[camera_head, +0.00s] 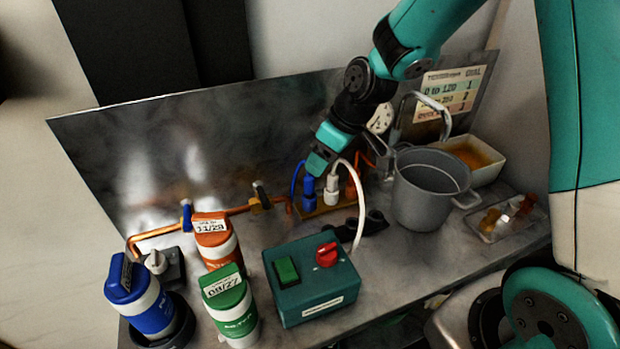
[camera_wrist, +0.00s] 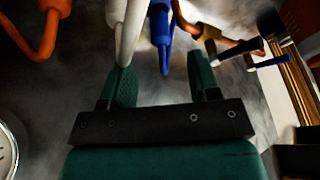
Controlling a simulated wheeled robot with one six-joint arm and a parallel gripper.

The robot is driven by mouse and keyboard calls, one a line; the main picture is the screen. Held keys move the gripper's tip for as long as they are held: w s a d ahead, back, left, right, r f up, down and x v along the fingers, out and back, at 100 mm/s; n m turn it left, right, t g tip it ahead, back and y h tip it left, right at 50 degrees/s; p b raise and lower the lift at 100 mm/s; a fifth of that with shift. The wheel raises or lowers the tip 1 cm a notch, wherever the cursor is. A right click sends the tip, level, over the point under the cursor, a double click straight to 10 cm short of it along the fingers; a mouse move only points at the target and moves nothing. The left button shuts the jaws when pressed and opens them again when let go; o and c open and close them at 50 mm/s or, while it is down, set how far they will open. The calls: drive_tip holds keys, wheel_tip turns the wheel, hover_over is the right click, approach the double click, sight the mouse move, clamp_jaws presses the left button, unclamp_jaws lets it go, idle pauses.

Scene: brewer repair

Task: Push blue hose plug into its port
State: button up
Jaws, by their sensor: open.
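The blue hose plug (camera_head: 309,188) stands among the hose plugs on a brass-coloured strip (camera_head: 322,209) near the back metal panel. A blue hose loops up from it. My gripper (camera_head: 315,170) is just above the blue plug in the head view. In the wrist view my gripper (camera_wrist: 163,82) is open, with the blue plug (camera_wrist: 160,22) ahead between its fingers, nearer the left one. Whether they touch is unclear. The white plug (camera_head: 331,188) stands right beside the blue one; in the wrist view it (camera_wrist: 122,25) is by the left finger. The port is hidden.
An orange plug (camera_head: 352,187) stands right of the white one. A grey pot (camera_head: 425,195) stands further right. A green control box (camera_head: 312,280) and several capped bottles stand in front. A copper pipe (camera_head: 155,237) with valves runs to the left.

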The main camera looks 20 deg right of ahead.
sight(312, 177)
drive_tip(key=x, duration=0.7)
drive_tip(key=shift+a+f, duration=0.2)
drive_tip(key=shift+f, duration=0.1)
drive_tip(key=shift+c, duration=0.2)
